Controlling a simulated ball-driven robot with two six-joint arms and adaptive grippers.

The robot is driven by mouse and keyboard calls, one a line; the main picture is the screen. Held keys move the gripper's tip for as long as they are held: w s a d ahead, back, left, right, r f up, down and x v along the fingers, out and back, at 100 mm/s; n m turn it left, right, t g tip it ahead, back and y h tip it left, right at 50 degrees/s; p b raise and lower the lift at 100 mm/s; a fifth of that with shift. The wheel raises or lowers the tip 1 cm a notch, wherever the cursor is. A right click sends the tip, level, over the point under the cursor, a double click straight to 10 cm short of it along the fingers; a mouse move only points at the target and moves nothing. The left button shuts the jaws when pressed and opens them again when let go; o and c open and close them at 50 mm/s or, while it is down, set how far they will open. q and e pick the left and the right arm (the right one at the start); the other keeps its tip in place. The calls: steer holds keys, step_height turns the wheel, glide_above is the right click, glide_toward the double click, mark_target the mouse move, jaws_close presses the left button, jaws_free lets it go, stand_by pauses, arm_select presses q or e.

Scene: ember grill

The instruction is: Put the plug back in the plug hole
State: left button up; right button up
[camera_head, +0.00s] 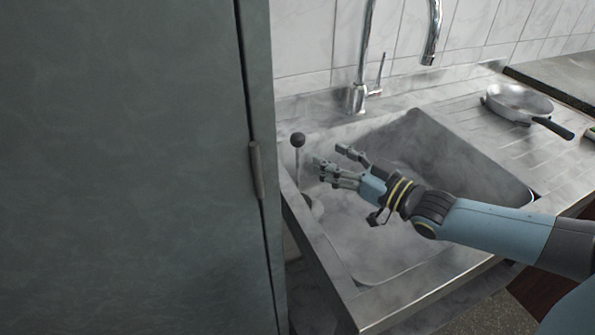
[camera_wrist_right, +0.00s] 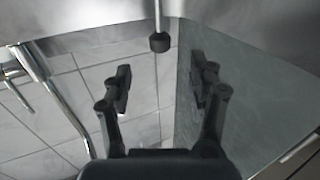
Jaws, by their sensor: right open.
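The plug seems to be the thin upright rod with a dark round knob (camera_head: 298,140) at the left end of the sink (camera_head: 385,262). A pale rounded piece shows low near the rod's foot, but I cannot tell whether it is joined to it. My right gripper (camera_head: 331,161) is open and empty, just right of the rod, fingers pointing left towards it. In the right wrist view the knob (camera_wrist_right: 160,42) hangs beyond and between the two open fingers (camera_wrist_right: 162,76), apart from them. I cannot make out the plug hole. My left gripper is not in view.
A tall grey-green cabinet (camera_head: 130,170) stands close on the left, beside the sink's end. A chrome tap (camera_head: 358,97) rises behind the basin. A pan (camera_head: 517,103) lies on the draining board at right.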

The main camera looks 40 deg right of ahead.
mark_target(303, 142)
steer(key=w, duration=0.1)
steer(key=w+b, duration=0.1)
steer(key=w, duration=0.1)
steer(key=w+b, duration=0.1)
steer(key=shift+w+a, duration=0.25)
steer(key=shift+w, duration=0.15)
steer(key=w+b, duration=0.2)
steer(key=w, duration=0.1)
steer(key=w+b, duration=0.1)
steer(key=shift+w+a+f, duration=0.2)
steer(key=shift+w+a, duration=0.05)
steer(key=shift+w+r+b, duration=0.15)
steer(key=shift+w+b, duration=0.2)
steer(key=shift+w, duration=0.05)
steer(key=shift+r, duration=0.1)
jaws_close()
